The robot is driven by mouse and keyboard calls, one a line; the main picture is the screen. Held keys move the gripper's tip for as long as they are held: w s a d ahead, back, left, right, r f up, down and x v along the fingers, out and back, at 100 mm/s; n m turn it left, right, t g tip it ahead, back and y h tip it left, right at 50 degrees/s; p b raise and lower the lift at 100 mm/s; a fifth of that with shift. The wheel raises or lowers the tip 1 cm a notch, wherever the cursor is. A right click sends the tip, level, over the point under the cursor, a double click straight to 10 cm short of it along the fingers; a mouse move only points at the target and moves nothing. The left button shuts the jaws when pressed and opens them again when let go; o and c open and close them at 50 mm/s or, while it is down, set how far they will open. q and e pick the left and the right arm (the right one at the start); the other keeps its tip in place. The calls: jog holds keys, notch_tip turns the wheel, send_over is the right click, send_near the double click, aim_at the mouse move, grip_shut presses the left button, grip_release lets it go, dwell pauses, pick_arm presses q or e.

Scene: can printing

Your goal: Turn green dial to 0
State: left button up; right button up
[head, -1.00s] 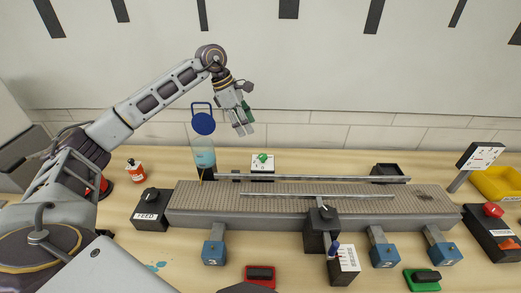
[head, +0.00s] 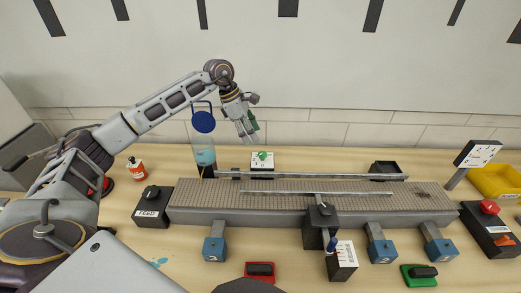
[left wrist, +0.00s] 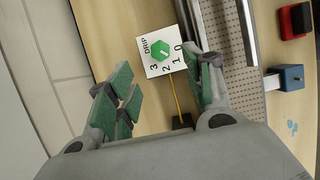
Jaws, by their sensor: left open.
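The green dial (head: 262,155) sits on a white plate (head: 262,167) behind the conveyor, near its left end. In the left wrist view the green dial (left wrist: 163,52) is six-sided with a pale mark, on a plate (left wrist: 152,66) lettered DRIP with the numbers 0 to 3. I cannot tell surely which number the mark points to. My left gripper (head: 247,138) is open and empty, above and slightly left of the dial, apart from it. In the left wrist view the dial appears beyond and between its green-padded fingers (left wrist: 162,90). My right gripper is not in view.
A metal rail (head: 310,175) runs along the conveyor (head: 300,217) in front. A FEED knob box (head: 152,204) and a small orange bottle (head: 136,168) are at left. The wall is behind.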

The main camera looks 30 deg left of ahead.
aim_at(262, 153)
pick_arm(q)
jog(key=shift+p+x, duration=0.85)
jog(key=shift+x, duration=3.75)
jog(key=shift+a, duration=0.1)
jog(key=shift+c, duration=0.2)
jog(key=c, duration=1)
